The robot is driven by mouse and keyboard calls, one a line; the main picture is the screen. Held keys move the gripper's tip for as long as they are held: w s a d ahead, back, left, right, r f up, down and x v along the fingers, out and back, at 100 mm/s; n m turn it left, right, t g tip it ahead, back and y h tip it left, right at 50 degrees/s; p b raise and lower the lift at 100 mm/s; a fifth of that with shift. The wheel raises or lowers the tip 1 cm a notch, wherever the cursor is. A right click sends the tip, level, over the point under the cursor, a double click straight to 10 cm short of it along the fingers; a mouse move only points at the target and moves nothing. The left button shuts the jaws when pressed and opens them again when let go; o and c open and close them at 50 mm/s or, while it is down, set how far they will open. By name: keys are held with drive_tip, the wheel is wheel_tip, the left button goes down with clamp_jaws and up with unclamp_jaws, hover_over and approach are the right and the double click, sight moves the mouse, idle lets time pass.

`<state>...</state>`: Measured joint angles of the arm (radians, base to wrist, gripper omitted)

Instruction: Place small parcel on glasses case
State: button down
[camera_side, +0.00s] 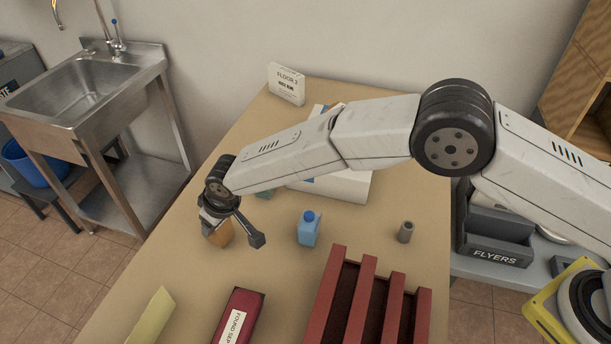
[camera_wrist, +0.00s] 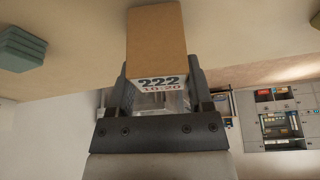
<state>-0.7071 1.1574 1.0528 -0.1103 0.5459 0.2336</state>
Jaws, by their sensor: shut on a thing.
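The small parcel (camera_side: 221,236) is a brown box, and it also shows in the wrist view (camera_wrist: 156,42) with a white label reading 222 and 10:20. My gripper (camera_side: 229,233) is shut on it; in the wrist view the two dark fingers (camera_wrist: 158,88) stand on either side of the box. Whether the parcel touches the table cannot be told. A dark red case (camera_side: 238,317) with a white label starting with FOUND lies at the front of the table, apart from my gripper; it looks like the glasses case. Its front end is cut off by the picture edge.
A blue bottle (camera_side: 309,228) stands right of my gripper, with a grey cylinder (camera_side: 405,232) farther right. A red slatted rack (camera_side: 341,298) is beside the case. A pale yellow upright piece (camera_side: 152,316) is left of it. A teal object (camera_wrist: 20,48) shows in the wrist view.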

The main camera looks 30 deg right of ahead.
wheel_tip(320, 180, up, 3)
drive_tip(key=shift+f, duration=0.1)
drive_tip(key=shift+s+d+r, duration=0.15)
drive_tip(key=shift+r, duration=0.1)
drive_tip(key=s+d+r, duration=0.7)
drive_tip(key=s+r, duration=0.2)
drive_tip(key=s, duration=0.2)
drive_tip(key=shift+d+r, duration=0.15)
drive_tip(key=shift+d, duration=0.15)
drive_tip(key=shift+s, duration=0.2)
idle(0.4)
drive_tip(key=s+r+n+g+y, duration=0.1)
drive_tip(key=s+r+n+g, duration=0.1)
drive_tip(key=s+n, duration=0.3)
drive_tip(key=s+a+r+n+g+y, duration=0.1)
drive_tip(key=s+n, duration=0.5)
drive_tip(key=s, duration=0.7)
drive_tip(key=shift+s+a+r+n+g, duration=0.3)
drive_tip(key=shift+s+r+g, duration=0.1)
drive_tip(key=shift+r, duration=0.3)
